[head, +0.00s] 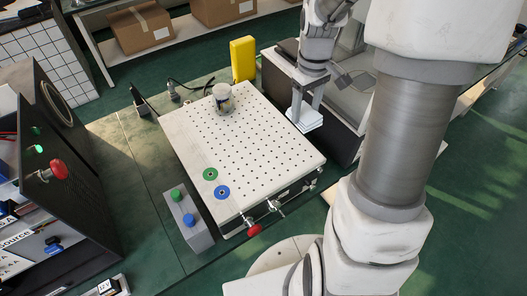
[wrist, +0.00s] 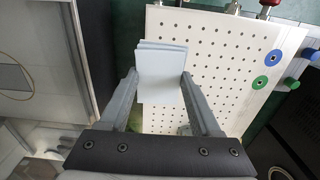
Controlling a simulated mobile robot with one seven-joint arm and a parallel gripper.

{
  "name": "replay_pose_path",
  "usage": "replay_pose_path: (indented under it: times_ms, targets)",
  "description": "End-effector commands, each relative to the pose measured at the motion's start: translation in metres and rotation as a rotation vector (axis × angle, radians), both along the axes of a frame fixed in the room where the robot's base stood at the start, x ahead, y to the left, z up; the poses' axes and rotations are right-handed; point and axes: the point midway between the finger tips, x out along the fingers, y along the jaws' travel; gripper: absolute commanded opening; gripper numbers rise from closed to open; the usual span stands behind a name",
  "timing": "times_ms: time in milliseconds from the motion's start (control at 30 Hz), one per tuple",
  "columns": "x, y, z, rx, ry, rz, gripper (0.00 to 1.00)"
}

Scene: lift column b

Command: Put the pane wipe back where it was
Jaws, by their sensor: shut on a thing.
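The pane wipe (head: 309,122) is a pale, flat, folded pad. My gripper (head: 305,112) is shut on it and points down, at the right edge of the white perforated board. In the wrist view the wipe (wrist: 162,80) sits between the two grey fingers of my gripper (wrist: 160,79), with its layered edge showing at the top. The board shows beyond it. I cannot tell how high the wipe is above the surface below it.
The perforated board (head: 240,140) carries a small labelled cup (head: 222,98), a green disc (head: 210,174) and a blue disc (head: 222,192). A yellow block (head: 243,59) stands behind. A grey button box (head: 188,222) is at the left. The board's middle is clear.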

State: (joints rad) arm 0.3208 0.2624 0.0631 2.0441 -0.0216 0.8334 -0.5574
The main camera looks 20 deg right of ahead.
Motion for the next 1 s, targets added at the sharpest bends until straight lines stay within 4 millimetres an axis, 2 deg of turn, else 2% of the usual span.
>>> replay_pose_path:
  times_ms: [300, 500, 667, 900, 1000]
  targets:
    - [-0.017, 0.07, -0.043, 0.002, 0.005, 0.009, 0.2]
    - [-0.024, 0.099, -0.061, 0.0, 0.002, 0.005, 0.2]
    - [-0.025, 0.105, -0.07, 0.0, 0.002, 0.002, 0.2]
    - [-0.026, 0.105, -0.102, 0.001, 0.003, 0.002, 0.2]
    - [-0.025, 0.105, -0.105, 0.0, 0.0, 0.002, 0.2]
